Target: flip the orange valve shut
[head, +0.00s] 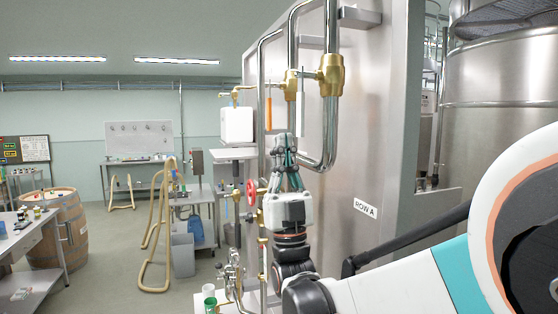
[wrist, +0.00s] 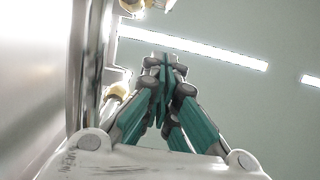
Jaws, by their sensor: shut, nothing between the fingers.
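The orange valve handle (head: 268,113) hangs straight down beside a thin steel pipe, below a brass fitting, in the head view. My gripper (head: 284,138) points up just below and to the right of the handle's lower end. The wrist view shows its teal fingers (wrist: 165,70) closed together with nothing between them. I cannot tell whether the fingers touch the handle, and I cannot pick out the orange handle in the wrist view.
A white handle (head: 300,100) hangs right of the orange one, near a large brass fitting (head: 331,75) on a thick pipe. The steel vat wall (head: 375,130) stands close on the right. A red handwheel (head: 251,192) is lower left. Open floor lies further left.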

